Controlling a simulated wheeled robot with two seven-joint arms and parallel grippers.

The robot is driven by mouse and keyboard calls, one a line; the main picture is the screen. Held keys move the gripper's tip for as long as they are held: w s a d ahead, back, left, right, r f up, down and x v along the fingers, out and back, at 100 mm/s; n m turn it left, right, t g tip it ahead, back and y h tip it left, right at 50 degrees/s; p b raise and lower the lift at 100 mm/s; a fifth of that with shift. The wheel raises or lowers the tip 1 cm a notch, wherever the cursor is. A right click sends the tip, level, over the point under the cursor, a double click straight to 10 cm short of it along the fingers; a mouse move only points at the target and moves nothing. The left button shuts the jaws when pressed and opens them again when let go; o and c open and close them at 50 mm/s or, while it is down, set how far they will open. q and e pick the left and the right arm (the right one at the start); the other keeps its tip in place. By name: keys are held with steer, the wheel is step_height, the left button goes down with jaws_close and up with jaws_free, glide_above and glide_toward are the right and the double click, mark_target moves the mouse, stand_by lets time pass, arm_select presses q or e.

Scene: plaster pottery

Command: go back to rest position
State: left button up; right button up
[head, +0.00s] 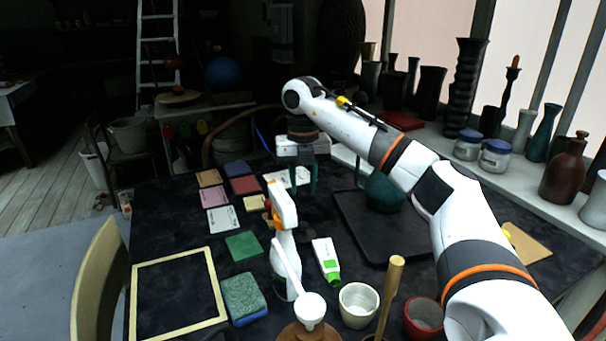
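My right arm comes in from the right and reaches over the far middle of the dark table (180,225). My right gripper (298,182) hangs at its end, pointing down above the back of the table. Its dark fingers look apart, with a pale card (282,177) showing behind and between them and nothing seen held. My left arm and gripper are not in view.
Small coloured tiles (243,245), a green-topped sponge (243,297), a tube (326,260), a white cup (358,303) and a red pot (424,316) occupy the table. Vases line the right shelf.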

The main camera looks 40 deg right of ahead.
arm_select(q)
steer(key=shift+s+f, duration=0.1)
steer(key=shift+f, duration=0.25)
arm_select(e)
steer(key=shift+r, duration=0.5)
